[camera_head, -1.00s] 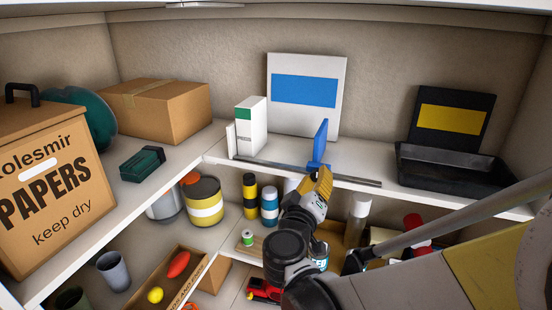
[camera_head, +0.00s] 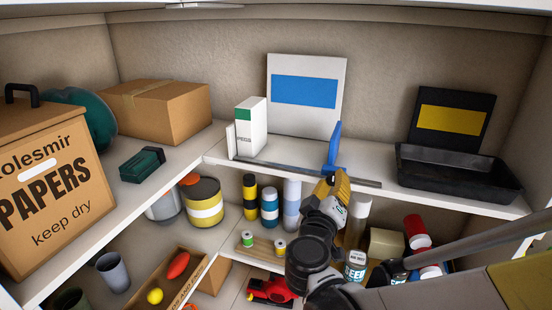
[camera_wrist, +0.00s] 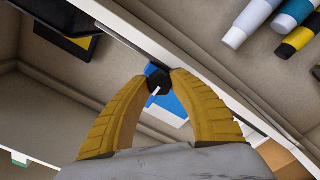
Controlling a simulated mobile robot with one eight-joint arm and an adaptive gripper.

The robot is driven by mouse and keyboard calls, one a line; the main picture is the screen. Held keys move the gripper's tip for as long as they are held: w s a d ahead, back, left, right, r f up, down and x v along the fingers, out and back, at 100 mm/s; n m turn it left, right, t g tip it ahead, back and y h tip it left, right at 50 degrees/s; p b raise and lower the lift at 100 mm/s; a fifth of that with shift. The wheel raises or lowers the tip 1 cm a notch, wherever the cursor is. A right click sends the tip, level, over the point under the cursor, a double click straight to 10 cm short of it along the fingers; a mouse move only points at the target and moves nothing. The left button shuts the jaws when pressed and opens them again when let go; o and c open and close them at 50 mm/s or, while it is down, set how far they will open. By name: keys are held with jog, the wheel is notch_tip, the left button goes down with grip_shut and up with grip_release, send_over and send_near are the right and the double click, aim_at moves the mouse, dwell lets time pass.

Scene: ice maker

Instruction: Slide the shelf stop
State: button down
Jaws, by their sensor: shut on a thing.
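The shelf stop is an upright blue plate (camera_head: 334,148) on a thin grey rail (camera_head: 285,168) along the front edge of the upper shelf. It stands right of the rail's middle. In the wrist view its blue face (camera_wrist: 176,112) shows beyond the fingers, with a black knob (camera_wrist: 158,78) in front. My gripper (camera_head: 332,183) is at the stop's lower front. Its yellow fingers (camera_wrist: 158,86) are shut on the black knob. In the head view the gripper hides the knob and part of the stop's foot.
A white box with a green top (camera_head: 251,128) stands at the rail's left end. A white panel with a blue label (camera_head: 306,122) leans behind. A black tray (camera_head: 458,168) sits right of the rail. Bottles and cans crowd the lower shelf. Upper shelf between box and stop is clear.

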jog(key=shift+s+d, duration=0.3)
jog(key=shift+d, duration=0.6)
jog(key=shift+s+d, duration=0.35)
jog(key=shift+d, duration=0.55)
jog(key=shift+s+d, duration=0.3)
jog(key=shift+d, duration=0.6)
jog(key=c, duration=0.8)
grip_release()
jog(key=shift+d, duration=0.1)
jog(key=shift+s, duration=0.1)
send_near(358, 186)
jog(key=shift+s+a+r+p, duration=0.15)
jog(key=shift+s+r, duration=0.15)
jog(key=shift+r, duration=0.2)
jog(key=shift+s+a+r+p, duration=0.15)
jog(key=shift+s+r, duration=0.1)
jog(key=shift+r, duration=0.3)
